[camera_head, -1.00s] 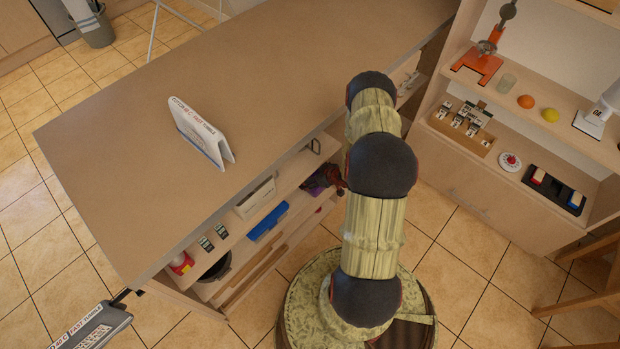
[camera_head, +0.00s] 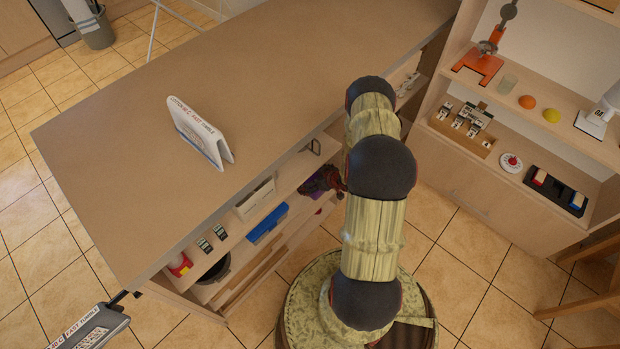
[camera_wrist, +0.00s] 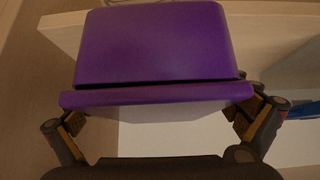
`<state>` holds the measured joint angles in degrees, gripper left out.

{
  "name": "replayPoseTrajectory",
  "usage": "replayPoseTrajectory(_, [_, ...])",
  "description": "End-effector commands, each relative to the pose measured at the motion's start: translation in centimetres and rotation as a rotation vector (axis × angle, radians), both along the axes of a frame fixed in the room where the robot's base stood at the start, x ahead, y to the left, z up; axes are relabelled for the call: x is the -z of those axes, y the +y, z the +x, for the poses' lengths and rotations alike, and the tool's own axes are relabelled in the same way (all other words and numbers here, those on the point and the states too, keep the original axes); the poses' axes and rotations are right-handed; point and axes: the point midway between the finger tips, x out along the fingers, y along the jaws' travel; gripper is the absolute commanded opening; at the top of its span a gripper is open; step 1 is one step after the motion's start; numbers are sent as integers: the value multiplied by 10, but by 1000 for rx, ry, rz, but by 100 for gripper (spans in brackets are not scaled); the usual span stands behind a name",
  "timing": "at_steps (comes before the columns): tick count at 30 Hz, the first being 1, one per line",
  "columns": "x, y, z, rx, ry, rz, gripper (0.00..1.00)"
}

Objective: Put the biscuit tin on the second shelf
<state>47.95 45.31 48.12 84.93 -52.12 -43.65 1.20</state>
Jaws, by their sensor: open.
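A purple box with a lid-like rim, apparently the biscuit tin (camera_wrist: 155,45), fills the upper middle of the wrist view. It sits at a pale wooden shelf board. My gripper (camera_wrist: 158,116) is open, with one finger at each side of the tin's near rim; I cannot tell whether they touch it. In the head view my gripper (camera_head: 321,179) is small and dark at the open side of the counter, partly behind my arm. A bit of purple (camera_head: 317,194) shows just below it. Most of the tin is hidden there.
The counter (camera_head: 290,75) carries a folded sign (camera_head: 201,132). Its open shelves hold a white box (camera_head: 255,198), a blue container (camera_head: 267,223), a dark bowl (camera_head: 214,269) and a red item (camera_head: 179,264). A wooden shelf unit (camera_head: 470,185) stands at right. Tiled floor lies between.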

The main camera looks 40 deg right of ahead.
Motion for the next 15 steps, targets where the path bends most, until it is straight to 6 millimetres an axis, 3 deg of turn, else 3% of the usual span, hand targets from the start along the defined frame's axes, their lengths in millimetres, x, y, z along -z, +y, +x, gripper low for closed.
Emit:
replayPoseTrajectory(7, [-7,-1,-4,1,0,0,100])
replayPoseTrajectory(15, [-46,-3,-38,4,0,-1,100])
